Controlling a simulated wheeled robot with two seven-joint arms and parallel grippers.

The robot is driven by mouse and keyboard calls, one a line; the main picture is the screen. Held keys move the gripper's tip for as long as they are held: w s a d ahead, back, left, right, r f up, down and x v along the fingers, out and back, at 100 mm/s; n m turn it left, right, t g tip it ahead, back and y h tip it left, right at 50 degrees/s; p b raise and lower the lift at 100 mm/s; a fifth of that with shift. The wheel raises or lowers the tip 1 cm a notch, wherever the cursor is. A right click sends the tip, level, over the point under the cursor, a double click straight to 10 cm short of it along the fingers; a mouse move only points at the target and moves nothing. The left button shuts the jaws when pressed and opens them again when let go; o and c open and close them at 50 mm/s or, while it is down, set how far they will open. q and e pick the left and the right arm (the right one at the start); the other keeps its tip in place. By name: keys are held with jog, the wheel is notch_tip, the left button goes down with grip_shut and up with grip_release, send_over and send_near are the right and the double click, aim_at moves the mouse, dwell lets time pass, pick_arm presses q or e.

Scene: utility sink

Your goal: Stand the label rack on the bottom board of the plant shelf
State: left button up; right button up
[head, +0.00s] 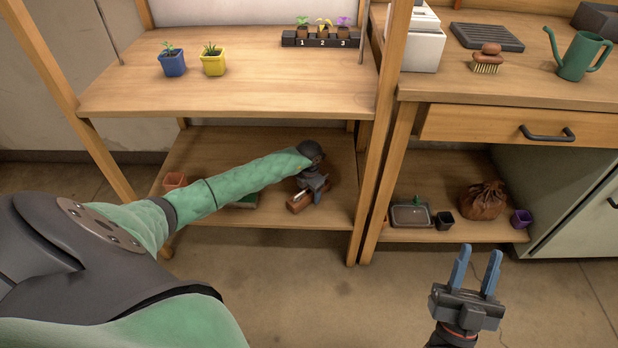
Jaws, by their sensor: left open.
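A small brown wooden block with a whitish piece on it, which looks like the label rack (298,203), rests on the bottom board (246,213) of the plant shelf, near its front right. My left gripper (312,190) is right above and behind it, open and pointing down; its fingers partly cover the rack, and I cannot tell whether they touch it. My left arm crosses in front of the shelf. My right gripper (475,268) is open and empty over the floor, right of the shelf.
A terracotta pot (174,181) and a green item (243,202) are on the bottom board. The upper board holds a blue pot (172,63), a yellow pot (213,62) and a numbered black tray (321,41). A shelf post (381,130) stands right of my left gripper.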

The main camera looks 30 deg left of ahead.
pick_arm(q)
notch_tip(320, 180, up, 12)
jog(key=p, duration=0.1)
pick_arm(e)
jog(key=w+a+f+g, duration=0.1)
jog(key=w+f+g, duration=0.1)
jog(key=f, duration=0.6)
jog(key=w+a+f+g+h, duration=0.1)
jog(key=f+g, duration=0.3)
jog(key=f, duration=0.4)
jog(key=shift+w, duration=0.6)
pick_arm(q)
jog(key=shift+f, duration=0.1)
pick_arm(e)
jog(key=shift+d, duration=0.1)
